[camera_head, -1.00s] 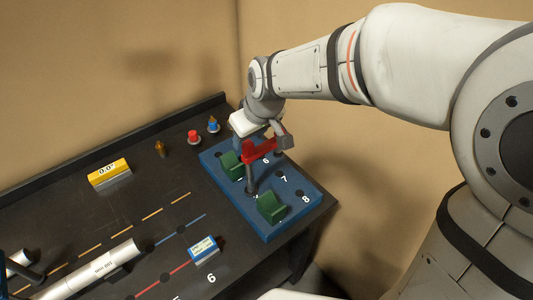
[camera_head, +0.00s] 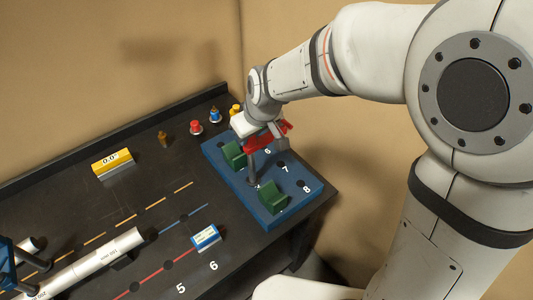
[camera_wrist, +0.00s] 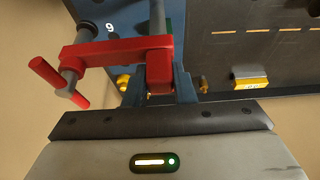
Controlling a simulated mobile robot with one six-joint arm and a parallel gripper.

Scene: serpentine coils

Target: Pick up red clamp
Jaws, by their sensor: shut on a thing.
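The red clamp (camera_head: 276,138) has a red frame and a grey rod, and it is over the blue board (camera_head: 307,198) in the head view. My gripper (camera_head: 262,128) is shut on the clamp's frame. In the wrist view, the clamp (camera_wrist: 112,48) extends left from between my gripper's fingers (camera_wrist: 159,88), with a red cross handle on a grey screw at its left end. The grey rod hangs down toward the board. I cannot tell whether its lower end touches the board.
Two green blocks, one near (camera_head: 273,197) and one far (camera_head: 234,154), stand on the board. Red (camera_head: 196,127), blue (camera_head: 215,114) and yellow (camera_head: 236,108) knobs stand behind it. A yellow display (camera_head: 113,162), a small blue-white box (camera_head: 206,237) and a silver tube (camera_head: 95,262) are on the black table.

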